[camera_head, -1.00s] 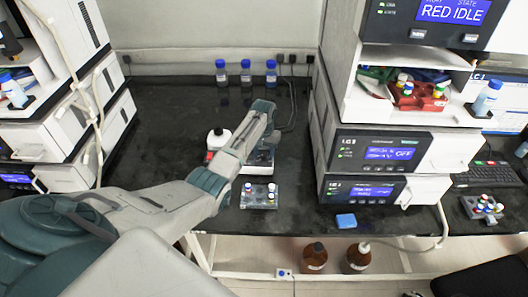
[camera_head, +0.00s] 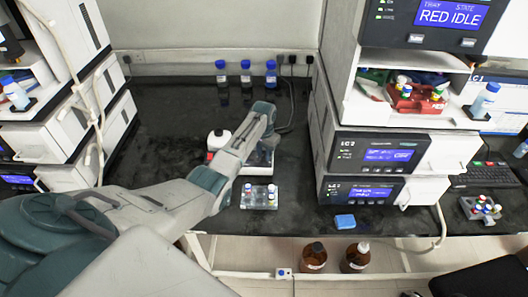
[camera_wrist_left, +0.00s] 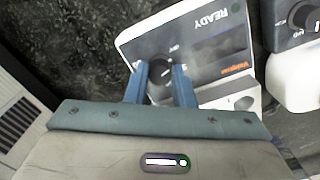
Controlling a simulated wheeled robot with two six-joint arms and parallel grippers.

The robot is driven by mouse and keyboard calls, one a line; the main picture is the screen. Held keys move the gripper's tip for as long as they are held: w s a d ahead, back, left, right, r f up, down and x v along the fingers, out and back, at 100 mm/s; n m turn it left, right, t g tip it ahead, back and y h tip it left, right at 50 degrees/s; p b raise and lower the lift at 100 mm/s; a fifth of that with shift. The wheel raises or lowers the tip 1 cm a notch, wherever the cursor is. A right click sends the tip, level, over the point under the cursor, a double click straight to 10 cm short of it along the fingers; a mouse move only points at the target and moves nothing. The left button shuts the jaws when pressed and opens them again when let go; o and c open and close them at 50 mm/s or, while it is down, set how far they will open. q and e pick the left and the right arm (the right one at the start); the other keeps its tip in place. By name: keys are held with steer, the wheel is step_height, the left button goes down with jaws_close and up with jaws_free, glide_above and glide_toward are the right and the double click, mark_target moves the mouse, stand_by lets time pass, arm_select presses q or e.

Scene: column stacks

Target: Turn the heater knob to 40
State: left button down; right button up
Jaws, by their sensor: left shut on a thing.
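The heater (camera_wrist_left: 215,62) is a white box with a dark panel, a green READY text, a dark display and a round black knob (camera_wrist_left: 157,72). In the wrist view my left gripper (camera_wrist_left: 160,82) has its two blue fingers on either side of the knob, shut on it. The knob's pointer and the number it points to cannot be read. In the head view the heater (camera_head: 260,168) is mostly hidden by my left arm, and the fingertips are hidden too. My right gripper is not in view.
A second white device with a dark knob (camera_wrist_left: 304,15) stands close beside the heater. A vial rack (camera_head: 258,198) sits in front of it near the bench edge. Three blue-capped bottles (camera_head: 245,75) stand at the back. Instrument stacks (camera_head: 368,150) rise on both sides.

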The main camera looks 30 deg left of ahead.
arm_select(q)
steer(key=m+p, duration=0.1)
steer(key=m, duration=0.3)
steer(key=shift+m, duration=0.3)
steer(key=m+p, duration=0.1)
steer(key=m, duration=0.9)
steer(key=shift+w+m, duration=0.1)
steer(key=shift+m, duration=0.3)
steer(key=m, duration=0.5)
steer(key=shift+r, duration=0.1)
steer(key=shift+m, duration=0.3)
steer(key=shift+a, duration=0.1)
steer(key=c, duration=1.2)
jaws_free()
steer(key=shift+c, duration=0.2)
